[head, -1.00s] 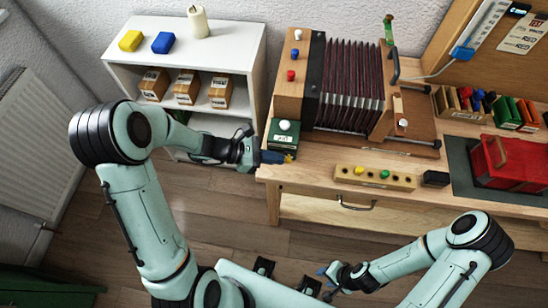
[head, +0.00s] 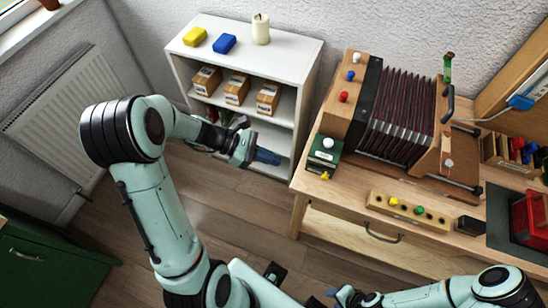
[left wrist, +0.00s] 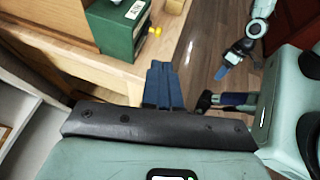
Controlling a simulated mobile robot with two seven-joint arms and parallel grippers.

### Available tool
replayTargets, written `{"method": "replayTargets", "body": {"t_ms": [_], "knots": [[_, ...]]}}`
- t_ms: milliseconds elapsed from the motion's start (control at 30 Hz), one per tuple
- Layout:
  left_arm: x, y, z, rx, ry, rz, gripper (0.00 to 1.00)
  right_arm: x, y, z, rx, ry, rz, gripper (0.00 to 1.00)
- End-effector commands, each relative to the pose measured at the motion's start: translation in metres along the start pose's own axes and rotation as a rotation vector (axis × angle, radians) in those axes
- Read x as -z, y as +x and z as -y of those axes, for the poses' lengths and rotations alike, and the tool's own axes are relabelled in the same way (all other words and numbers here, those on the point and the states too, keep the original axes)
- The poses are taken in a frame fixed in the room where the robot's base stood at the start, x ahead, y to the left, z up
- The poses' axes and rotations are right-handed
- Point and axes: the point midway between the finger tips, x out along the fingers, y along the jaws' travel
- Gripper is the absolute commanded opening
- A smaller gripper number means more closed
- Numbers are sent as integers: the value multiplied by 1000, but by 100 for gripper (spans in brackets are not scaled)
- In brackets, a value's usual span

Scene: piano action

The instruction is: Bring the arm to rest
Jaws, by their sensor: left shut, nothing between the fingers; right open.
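My left gripper (head: 266,157) has its blue fingers shut with nothing between them. It hangs over the floor in front of the white shelf, left of the workbench and apart from it. In the left wrist view its fingers (left wrist: 162,86) show closed together near the bench edge. My right gripper (head: 333,293) is low at the bottom of the head view, in front of the bench. Its blue fingertips also show in the left wrist view (left wrist: 222,72), and it is open and empty.
The workbench (head: 345,232) carries a green box (head: 323,152) with a yellow knob at its left corner, an accordion-like bellows (head: 397,112) and a peg block (head: 408,212). The white shelf (head: 296,50) stands behind my left gripper. A green cabinet (head: 50,262) is lower left. Floor between is clear.

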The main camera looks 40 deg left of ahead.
Motion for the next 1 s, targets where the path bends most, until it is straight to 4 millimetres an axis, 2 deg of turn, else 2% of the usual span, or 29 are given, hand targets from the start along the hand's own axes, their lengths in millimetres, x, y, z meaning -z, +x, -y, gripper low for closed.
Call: {"method": "replayTargets", "body": {"t_ms": [367, 467, 567, 667, 700, 800, 900, 1000], "knots": [[1, 1, 0, 2, 1, -3, 0, 0, 0, 0, 0, 0, 0, 43], [14, 10, 6, 29, 7, -41, 0, 0, 0, 0, 0, 0, 0, 43], [49, 31, 23, 106, 39, -145, 0, 0, 0, 0, 0, 0, 0, 43], [104, 58, 56, 246, 132, -306, 0, 0, 0, 0, 0, 0, 0, 43], [129, 68, 72, 318, 195, -374, 0, 0, 0, 0, 0, 0, 0, 43], [187, 89, 113, 511, 415, -514, 0, 0, 0, 0, 0, 0, 0, 43], [230, 106, 145, 676, 688, -583, 0, 0, 0, 0, 0, 0, 0, 43], [255, 126, 168, 786, 967, -582, 0, 0, 0, 0, 0, 0, 0, 43]]}}
